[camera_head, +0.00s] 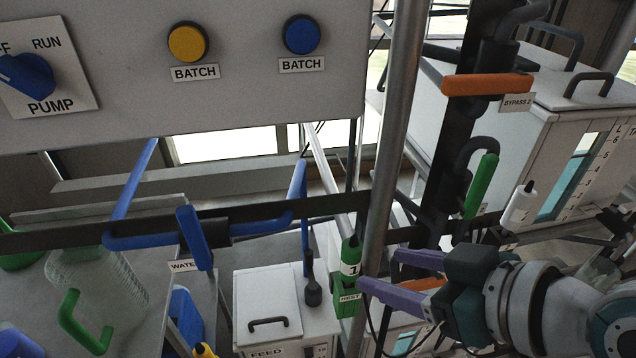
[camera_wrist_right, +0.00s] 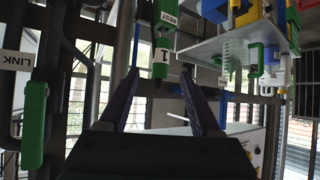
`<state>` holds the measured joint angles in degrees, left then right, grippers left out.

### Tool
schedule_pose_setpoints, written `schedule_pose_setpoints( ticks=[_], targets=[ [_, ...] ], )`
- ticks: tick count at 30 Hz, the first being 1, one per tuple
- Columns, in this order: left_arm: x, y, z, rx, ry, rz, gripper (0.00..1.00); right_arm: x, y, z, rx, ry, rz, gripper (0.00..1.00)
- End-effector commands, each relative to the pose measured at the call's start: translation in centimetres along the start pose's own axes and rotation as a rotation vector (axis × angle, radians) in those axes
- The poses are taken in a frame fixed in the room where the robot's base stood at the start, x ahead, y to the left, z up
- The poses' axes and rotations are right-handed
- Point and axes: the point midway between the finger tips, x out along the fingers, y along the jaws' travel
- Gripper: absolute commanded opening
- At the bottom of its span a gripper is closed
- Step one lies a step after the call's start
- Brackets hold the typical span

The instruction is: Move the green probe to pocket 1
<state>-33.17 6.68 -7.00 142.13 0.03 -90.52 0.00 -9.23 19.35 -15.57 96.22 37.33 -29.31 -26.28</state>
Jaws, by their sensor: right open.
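The green piece (camera_head: 349,254) with a white label "1" stands upright at the steel post in the head view, directly above a green holder (camera_head: 347,302) marked REST. Which part is the probe and which is a pocket, I cannot tell for sure. In the right wrist view the green piece (camera_wrist_right: 161,71) and the REST part (camera_wrist_right: 165,20) appear in line, beyond the fingertips. My right gripper (camera_head: 380,272) is open, with purple fingers spread just right of the green piece. In the wrist view its fingertips (camera_wrist_right: 158,78) stand either side of the piece's dark end. My left gripper is not in view.
A green lever (camera_head: 481,186), an orange handle (camera_head: 487,84) and a white bottle-like part (camera_head: 519,206) are above my right arm. Blue pipes (camera_head: 255,226) and a FEED box (camera_head: 267,302) lie to the left.

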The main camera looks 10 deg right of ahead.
Motion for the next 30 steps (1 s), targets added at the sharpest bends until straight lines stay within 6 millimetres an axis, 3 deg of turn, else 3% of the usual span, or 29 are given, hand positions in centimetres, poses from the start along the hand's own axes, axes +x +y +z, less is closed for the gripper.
schedule_pose_setpoints(
  ticks=[1,6,15,30],
  targets=[
    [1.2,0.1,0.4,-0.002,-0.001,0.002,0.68,1.1,0.0,0.4,0.003,0.005,0.0,0.65],
    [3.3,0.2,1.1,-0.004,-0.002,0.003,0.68,3.8,-0.1,0.5,0.004,0.004,0.0,0.65],
    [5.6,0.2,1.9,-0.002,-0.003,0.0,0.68,7.3,-0.1,0.3,0.001,0.001,-0.001,0.65],
    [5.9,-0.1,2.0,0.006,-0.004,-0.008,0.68,8.1,-0.1,0.0,0.002,0.0,-0.001,0.65]
  ],
)
